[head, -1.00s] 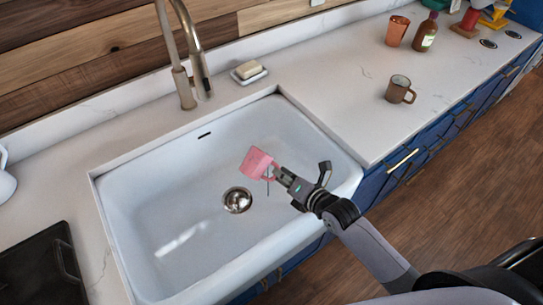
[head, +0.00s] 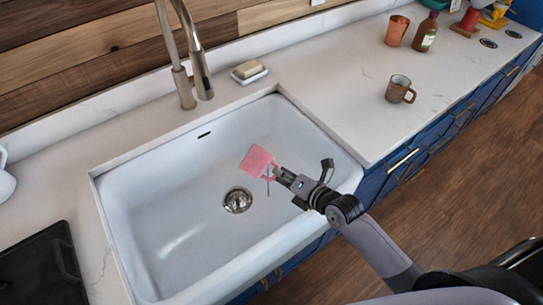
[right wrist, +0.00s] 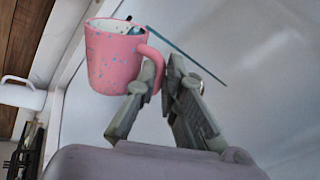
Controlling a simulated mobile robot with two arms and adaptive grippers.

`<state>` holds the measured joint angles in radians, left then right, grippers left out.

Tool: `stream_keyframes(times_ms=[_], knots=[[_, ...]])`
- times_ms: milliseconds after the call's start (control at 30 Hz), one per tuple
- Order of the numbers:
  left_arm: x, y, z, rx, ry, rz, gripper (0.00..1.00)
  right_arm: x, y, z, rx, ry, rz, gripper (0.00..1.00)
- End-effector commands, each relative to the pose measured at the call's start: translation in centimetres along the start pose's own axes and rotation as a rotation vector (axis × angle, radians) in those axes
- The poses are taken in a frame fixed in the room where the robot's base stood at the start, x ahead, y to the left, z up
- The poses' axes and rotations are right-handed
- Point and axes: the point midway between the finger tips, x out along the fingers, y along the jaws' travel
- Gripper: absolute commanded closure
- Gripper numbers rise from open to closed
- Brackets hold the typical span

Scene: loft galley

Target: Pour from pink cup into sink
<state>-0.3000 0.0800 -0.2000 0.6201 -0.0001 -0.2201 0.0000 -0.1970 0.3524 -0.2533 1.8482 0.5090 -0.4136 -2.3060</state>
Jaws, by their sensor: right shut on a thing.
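The pink cup (head: 258,161) is tilted in the air over the sink basin, up and right of the drain in the head view. My right gripper (head: 274,173) is shut on its handle. In the right wrist view the speckled cup (right wrist: 112,58) shows its mouth and handle, with my right gripper's fingers (right wrist: 160,78) at the handle. A thin teal line (right wrist: 185,55) runs from near the mouth across the basin; I cannot tell if it is liquid or a stick. The white sink (head: 165,195) has a metal drain (head: 237,200). My left gripper is out of view.
A tall faucet (head: 180,75) stands behind the basin beside a soap dish (head: 249,76). A brown mug (head: 399,89), an orange cup (head: 397,31) and a bottle (head: 425,33) stand on the right counter. A black board (head: 40,268) lies at left.

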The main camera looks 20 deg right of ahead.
Motion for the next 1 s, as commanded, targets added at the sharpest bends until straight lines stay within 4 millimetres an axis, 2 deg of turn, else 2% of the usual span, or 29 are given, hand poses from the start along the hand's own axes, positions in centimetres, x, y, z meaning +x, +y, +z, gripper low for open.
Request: stream_keyframes(times_ms=[1000], knots=[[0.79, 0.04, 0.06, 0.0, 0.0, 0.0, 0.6, 0.35, -0.58, -0.22, 0.101, 0.048, 0.009, 1.0]])
